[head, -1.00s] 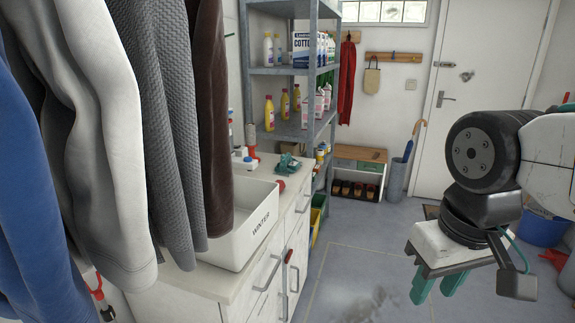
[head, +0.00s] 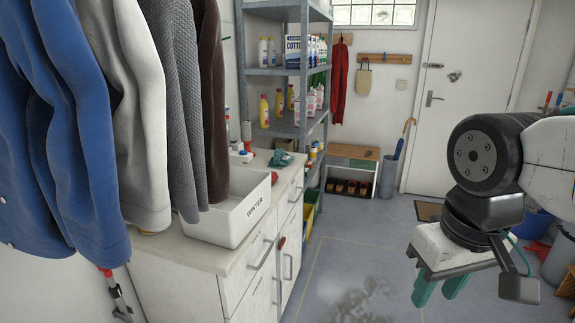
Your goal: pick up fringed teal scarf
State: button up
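A small teal thing (head: 281,158) lies on the far part of the white counter, behind the white box marked WINTER (head: 232,210). It is too small to tell whether it is a fringed scarf. No other teal cloth shows clearly, and the inside of the box is mostly hidden. My gripper (head: 438,290) hangs at the lower right with its teal fingers pointing down. The fingers are apart with nothing between them. It is over the floor, well to the right of the counter and away from the teal thing.
Hanging coats (head: 75,130) fill the left side, over the near counter. A metal shelf (head: 290,72) with bottles stands behind the counter (head: 200,257). A red garment (head: 338,85) hangs on the back wall near a shoe bench (head: 350,170). The middle floor is open. Buckets stand right.

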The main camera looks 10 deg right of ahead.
aim_at(280, 157)
jog(key=z, duration=1.2)
jog(key=i, duration=1.85)
jog(key=u, duration=1.25)
jog(key=i, duration=0.7)
jog(key=u, duration=0.8)
